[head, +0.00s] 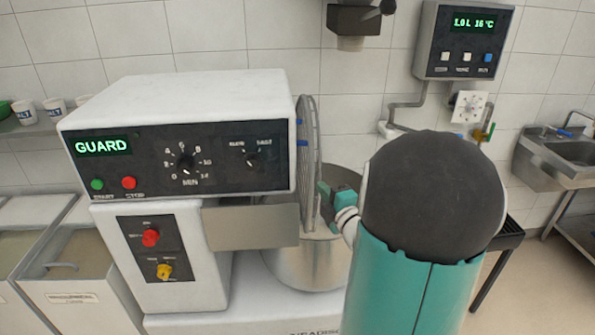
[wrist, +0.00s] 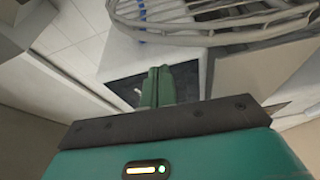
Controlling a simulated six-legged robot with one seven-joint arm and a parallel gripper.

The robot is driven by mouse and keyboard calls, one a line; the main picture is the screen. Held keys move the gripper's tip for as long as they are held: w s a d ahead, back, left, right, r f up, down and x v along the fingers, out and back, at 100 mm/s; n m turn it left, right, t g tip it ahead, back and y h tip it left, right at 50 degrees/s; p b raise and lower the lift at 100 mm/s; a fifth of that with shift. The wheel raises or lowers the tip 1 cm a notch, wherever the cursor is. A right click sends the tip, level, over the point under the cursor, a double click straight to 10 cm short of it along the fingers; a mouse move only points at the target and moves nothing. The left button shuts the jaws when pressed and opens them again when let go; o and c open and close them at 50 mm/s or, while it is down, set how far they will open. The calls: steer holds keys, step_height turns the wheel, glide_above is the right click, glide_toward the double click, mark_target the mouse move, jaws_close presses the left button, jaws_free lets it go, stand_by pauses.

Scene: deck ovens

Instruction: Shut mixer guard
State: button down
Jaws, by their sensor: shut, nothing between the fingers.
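The mixer (head: 190,130) is a white machine with a dark control panel; its display (head: 104,146) reads GUARD in green. The wire guard (head: 308,150) stands raised, nearly upright, at the right side of the mixer head, above the steel bowl (head: 305,265). My gripper (head: 324,190) is just right of the guard's lower part in the head view; whether it touches the wires I cannot tell. In the wrist view the green fingers (wrist: 157,86) are together and empty, with the guard's curved wires (wrist: 220,22) beyond them at the top. My arm hides part of the bowl.
A wall-mounted water meter box (head: 463,40) with pipes hangs behind at right. A sink (head: 560,155) stands far right. White bins (head: 85,290) are at left, below a shelf with cups (head: 54,108). Open floor shows at lower right.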

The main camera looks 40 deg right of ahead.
glide_above(308, 187)
steer(key=shift+s+a+r, duration=0.1)
steer(key=shift+s+a, duration=0.15)
steer(key=shift+a, duration=0.05)
steer(key=shift+d, duration=0.15)
stand_by(0.4)
